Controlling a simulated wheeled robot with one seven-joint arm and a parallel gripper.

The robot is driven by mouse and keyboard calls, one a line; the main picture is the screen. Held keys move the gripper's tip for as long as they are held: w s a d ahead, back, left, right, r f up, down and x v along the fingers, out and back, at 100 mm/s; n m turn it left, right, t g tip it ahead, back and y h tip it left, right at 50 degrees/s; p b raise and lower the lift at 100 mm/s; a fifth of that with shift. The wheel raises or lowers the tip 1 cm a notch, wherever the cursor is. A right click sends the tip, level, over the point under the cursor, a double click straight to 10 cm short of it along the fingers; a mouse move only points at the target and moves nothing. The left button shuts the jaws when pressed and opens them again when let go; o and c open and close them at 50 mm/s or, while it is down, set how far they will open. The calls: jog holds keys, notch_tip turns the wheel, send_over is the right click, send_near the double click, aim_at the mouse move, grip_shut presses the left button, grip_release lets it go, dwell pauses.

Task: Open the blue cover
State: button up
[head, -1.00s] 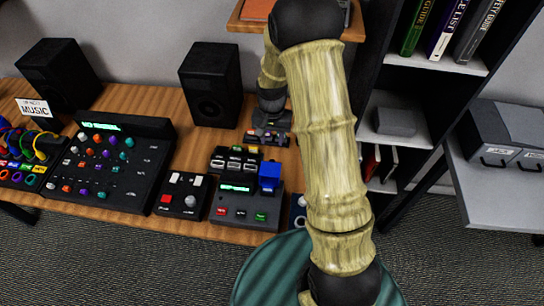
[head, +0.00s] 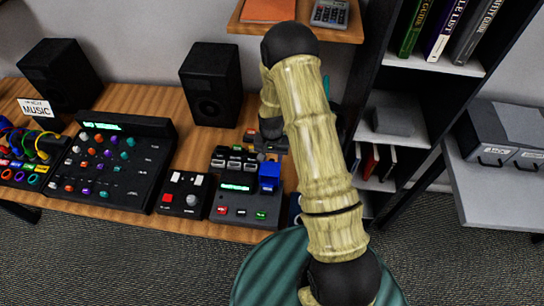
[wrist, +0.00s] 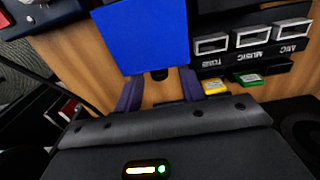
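The blue cover (head: 269,176) is a bright blue block at the right end of a dark device (head: 240,209) with red, white and green buttons. In the wrist view the blue cover (wrist: 140,38) is a large flat blue face at the top. My gripper (wrist: 160,85) has its two dark purple fingers apart, with bare wood showing between them. The fingers are just short of the cover's near edge in the picture; whether they touch it I cannot tell. In the head view my gripper (head: 270,143) is small, behind the cover.
Labelled slots (wrist: 250,38) with yellow and green pieces lie beside the cover. A mixer (head: 110,165), a small control box (head: 181,194) and two black speakers (head: 210,85) stand on the wooden desk. A wooden shelf (head: 290,30) is above; a dark bookcase (head: 430,100) stands right.

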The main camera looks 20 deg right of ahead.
aim_at(271, 162)
grip_shut()
jog(key=shift+s+a+r, duration=0.15)
jog(key=shift+s+r, duration=0.05)
jog(key=shift+r, duration=0.3)
jog(key=shift+s+a+r, duration=0.2)
jog(key=shift+s+r, duration=0.15)
jog(key=shift+s, duration=0.25)
jog(key=shift+s+a+r, duration=0.2)
jog(key=shift+s+r, duration=0.15)
jog(key=shift+s, duration=0.25)
jog(key=shift+f, duration=0.1)
grip_release()
jog(key=shift+w, duration=0.2)
jog(key=shift+w, duration=0.2)
notch_tip(271, 162, up, 17)
jog(key=b, duration=0.1)
jog(key=shift+r+b, duration=0.2)
jog(key=shift+b, duration=0.15)
jog(key=shift+s, duration=0.1)
